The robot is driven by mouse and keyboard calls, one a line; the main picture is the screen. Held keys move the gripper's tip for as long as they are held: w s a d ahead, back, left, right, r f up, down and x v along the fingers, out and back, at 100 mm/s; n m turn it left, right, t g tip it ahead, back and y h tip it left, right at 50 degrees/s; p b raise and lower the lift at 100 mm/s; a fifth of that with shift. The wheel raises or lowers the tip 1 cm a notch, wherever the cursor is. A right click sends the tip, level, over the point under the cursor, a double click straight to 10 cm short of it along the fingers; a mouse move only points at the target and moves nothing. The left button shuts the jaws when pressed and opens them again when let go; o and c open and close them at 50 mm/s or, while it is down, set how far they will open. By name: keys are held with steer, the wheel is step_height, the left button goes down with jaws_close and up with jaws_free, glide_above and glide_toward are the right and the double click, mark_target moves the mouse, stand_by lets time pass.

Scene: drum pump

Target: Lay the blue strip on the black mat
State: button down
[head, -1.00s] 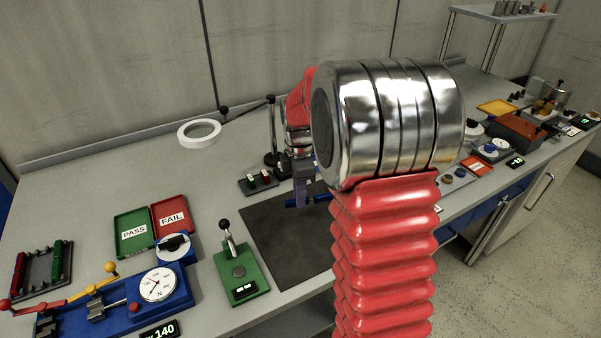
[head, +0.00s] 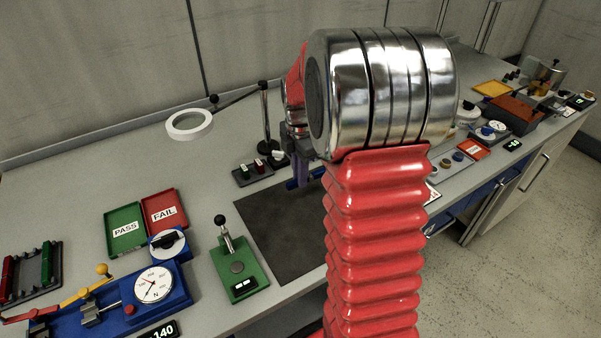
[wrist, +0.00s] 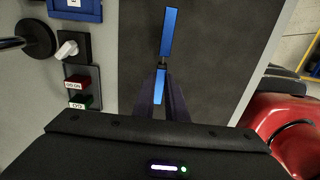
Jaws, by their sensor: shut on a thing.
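The blue strip (head: 292,184) is held in my gripper (head: 303,182), over the back part of the black mat (head: 268,228). In the wrist view, the strip (wrist: 169,32) runs lengthwise up the picture. My gripper (wrist: 162,68) is shut across its middle, with blue showing on both sides of the fingertips. The black mat (wrist: 215,60) lies beneath it. I cannot tell whether the strip touches the mat. My arm hides the mat's right part in the head view.
A green press stand (head: 238,268) stands at the mat's left edge. A switch box (head: 253,171) and a magnifier lamp stand (head: 265,120) are behind the mat. Green PASS (head: 125,228) and red FAIL (head: 165,212) trays lie to the left. The mat's visible front is clear.

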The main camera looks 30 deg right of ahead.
mark_target(300, 199)
steer(key=shift+f, duration=1)
steer(key=shift+f, duration=1.95)
stand_by(2.5)
steer(key=c, duration=1.4)
jaws_free()
steer(key=shift+r, duration=4)
